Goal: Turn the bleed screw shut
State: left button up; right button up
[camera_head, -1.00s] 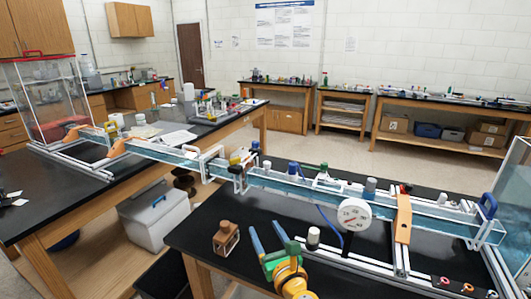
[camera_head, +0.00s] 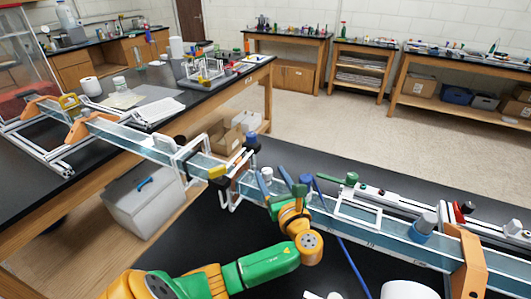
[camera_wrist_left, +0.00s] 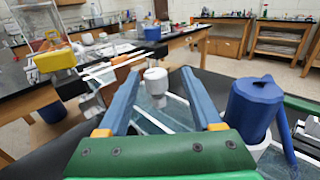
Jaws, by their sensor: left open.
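A small white knob, which looks like the bleed screw (camera_head: 267,173), stands upright on the clear channel (camera_head: 330,219) in the head view. In the left wrist view the white knob (camera_wrist_left: 156,82) shows between two blue fingers. My left gripper (camera_head: 271,176) is open, with one finger on each side of the knob. The wrist view (camera_wrist_left: 159,72) shows gaps beside the knob, so I see no contact. The knob's lower part and its seat are partly hidden. My right gripper is not in view.
A blue fitting (camera_wrist_left: 256,105) stands close to the right finger in the wrist view. A yellow part (camera_head: 217,171) and a blue cap (camera_head: 252,140) sit near the knob along the channel. An orange bracket (camera_head: 468,265) crosses the channel at right.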

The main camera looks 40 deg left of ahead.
aim_at(266, 168)
pick_arm(q)
jog(key=shift+w+a+b, duration=0.1)
jog(key=shift+a+b, duration=0.95)
jog(key=shift+b, duration=0.2)
jog(key=b+x, duration=0.1)
jog(key=x, duration=0.2)
jog(key=shift+w+a+r, duration=0.1)
jog(key=shift+w, duration=0.05)
jog(key=shift+w+a, duration=0.1)
jog(key=shift+w, duration=0.05)
jog(key=shift+r, duration=0.2)
jog(key=c, duration=0.6)
grip_shut()
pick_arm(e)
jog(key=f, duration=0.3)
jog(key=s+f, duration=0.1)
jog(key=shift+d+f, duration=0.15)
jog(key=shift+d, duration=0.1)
